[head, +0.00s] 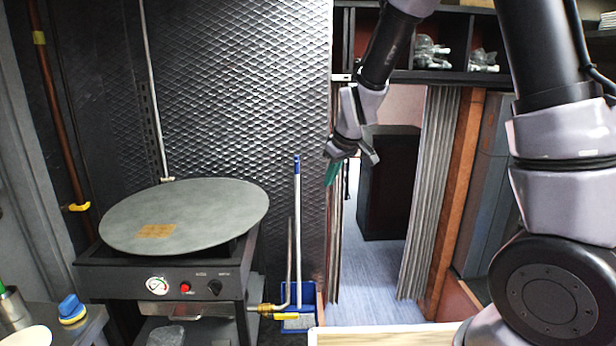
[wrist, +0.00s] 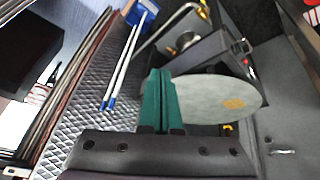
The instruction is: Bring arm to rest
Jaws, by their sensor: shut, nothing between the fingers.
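My gripper (head: 333,172) hangs at the end of my arm in the upper middle of the head view, pointing down and to the left. Its green fingers are together with nothing between them. They also show shut in the wrist view (wrist: 158,92), overlapping the left edge of the round griddle in the picture. In the head view my gripper is in the air in front of the doorway, to the right of the griddle and clear of it.
A round grey griddle (head: 185,215) sits on a black stove (head: 160,285) at the left. A blue dustpan (head: 300,300) and blue-tipped handle (head: 297,230) stand beside it. Shelves (head: 455,50) with glassware hang at upper right. Pleated curtains (head: 430,190) flank the doorway.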

